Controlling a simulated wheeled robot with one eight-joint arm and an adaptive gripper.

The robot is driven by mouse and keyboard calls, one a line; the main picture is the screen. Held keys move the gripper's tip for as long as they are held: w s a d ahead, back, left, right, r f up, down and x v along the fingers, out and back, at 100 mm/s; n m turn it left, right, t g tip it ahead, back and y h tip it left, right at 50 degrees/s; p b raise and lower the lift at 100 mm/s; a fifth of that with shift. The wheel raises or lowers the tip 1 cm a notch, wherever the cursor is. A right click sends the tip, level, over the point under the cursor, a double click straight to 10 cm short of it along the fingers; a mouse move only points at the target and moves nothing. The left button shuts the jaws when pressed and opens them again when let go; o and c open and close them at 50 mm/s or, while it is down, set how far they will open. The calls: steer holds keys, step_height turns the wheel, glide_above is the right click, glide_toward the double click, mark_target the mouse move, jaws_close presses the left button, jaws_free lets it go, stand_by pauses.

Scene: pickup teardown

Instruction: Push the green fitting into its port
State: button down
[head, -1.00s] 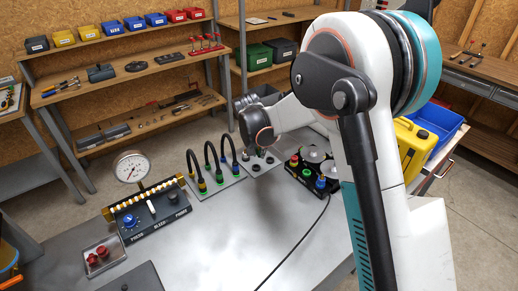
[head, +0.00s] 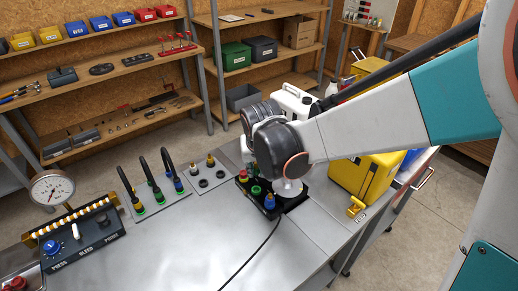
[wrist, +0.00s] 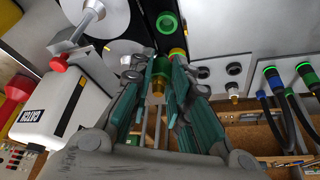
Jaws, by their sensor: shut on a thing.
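My gripper (wrist: 160,74) is shut on the green fitting (wrist: 158,68), which shows green with a brass end between the green-padded fingers in the wrist view. In the head view my wrist hides the fingertips and the fitting; it hangs over the back of the black port block (head: 276,211). A green-ringed port (head: 256,190) shows on that block, between a red one (head: 242,177) and a blue fitting (head: 269,202). In the wrist view a green ring (wrist: 167,22) lies above the held fitting, apart from it. The exact gap is hard to judge.
A plate with black sockets and brass-tipped fittings (head: 219,182) lies left of the block. Black hoses (head: 149,176) stand farther left, near the gauge panel (head: 72,241). A yellow case (head: 368,180) and white jug (head: 292,103) are close to my arm.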

steer(key=shift+f+b, duration=1.75)
steer(key=shift+f, duration=0.75)
steer(key=shift+f, duration=0.2)
steer(key=shift+f+b, duration=0.35)
steer(key=shift+b, duration=0.1)
steer(key=shift+f+b, duration=0.65)
steer(key=shift+f, duration=0.15)
steer(key=c, duration=1.4)
jaws_free()
